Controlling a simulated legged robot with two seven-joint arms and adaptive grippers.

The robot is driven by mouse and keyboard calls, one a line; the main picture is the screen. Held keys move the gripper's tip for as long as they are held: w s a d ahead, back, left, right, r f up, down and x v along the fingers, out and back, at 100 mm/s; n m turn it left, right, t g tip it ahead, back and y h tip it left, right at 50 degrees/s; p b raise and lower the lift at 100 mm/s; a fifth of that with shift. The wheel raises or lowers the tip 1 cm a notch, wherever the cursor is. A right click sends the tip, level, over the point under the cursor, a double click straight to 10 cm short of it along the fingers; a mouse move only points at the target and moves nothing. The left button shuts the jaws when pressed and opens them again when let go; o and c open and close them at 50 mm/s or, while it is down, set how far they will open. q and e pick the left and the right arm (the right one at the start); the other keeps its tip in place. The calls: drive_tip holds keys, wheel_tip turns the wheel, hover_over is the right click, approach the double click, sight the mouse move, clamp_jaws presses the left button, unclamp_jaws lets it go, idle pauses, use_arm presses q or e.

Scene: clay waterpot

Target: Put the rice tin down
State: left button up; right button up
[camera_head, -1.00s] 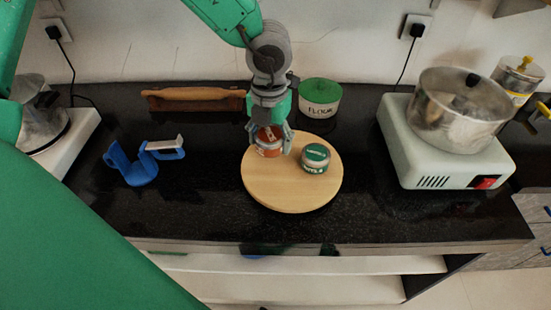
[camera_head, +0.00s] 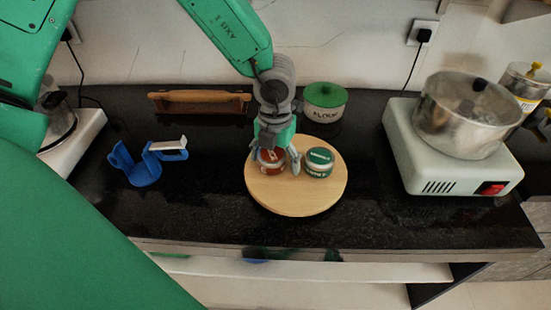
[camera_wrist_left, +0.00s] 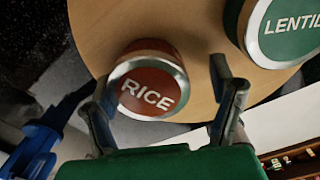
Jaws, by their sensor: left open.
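The rice tin (camera_head: 272,161), with a red lid, rests on the left part of the round wooden board (camera_head: 290,200). Its lid reads RICE in the left wrist view (camera_wrist_left: 150,92). My left gripper (camera_head: 276,163) is over the tin from behind. Its fingers are spread apart on either side of the tin, with a clear gap on the right in the left wrist view (camera_wrist_left: 162,85). The green-lidded lentils tin (camera_head: 319,163) stands on the board just right of the right finger, and it also shows in the left wrist view (camera_wrist_left: 282,30). My right gripper is not in view.
A flour pot (camera_head: 325,102) and a rolling pin (camera_head: 199,103) stand behind the board. A blue holder (camera_head: 140,168) is at the left. A metal pot (camera_head: 465,115) sits on a white hot plate (camera_head: 435,165) at the right. The black counter in front is clear.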

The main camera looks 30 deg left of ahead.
sight(273, 154)
use_arm(q)
drive_tip(key=r, duration=0.3)
drive_tip(key=r+p, duration=0.1)
drive_tip(key=r, duration=0.3)
drive_tip(key=r+p, duration=0.1)
drive_tip(key=r, duration=0.2)
drive_tip(key=shift+a+r, duration=0.25)
drive_tip(key=shift+r, duration=0.15)
drive_tip(key=shift+d+r, duration=0.15)
drive_tip(key=shift+r, duration=0.45)
